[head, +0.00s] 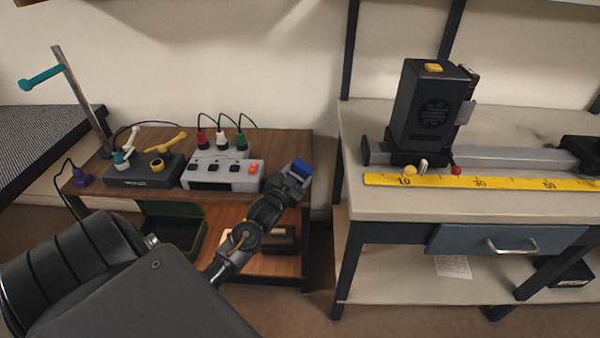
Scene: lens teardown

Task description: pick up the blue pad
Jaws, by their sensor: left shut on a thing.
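The blue pad (302,168) is a small blue block at the tip of my left gripper (296,176). The gripper is shut on it and holds it at the right end of the wooden table (290,144), in front of the gap between the two tables. The fingers hide the lower part of the pad. My right gripper is not in view.
On the wooden table stand a grey box with plugs (222,175), a black box (144,172) and a stand with a teal clamp (78,95). The grey table (385,204) at right holds a black device (428,108) on a rail and a yellow ruler (480,182).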

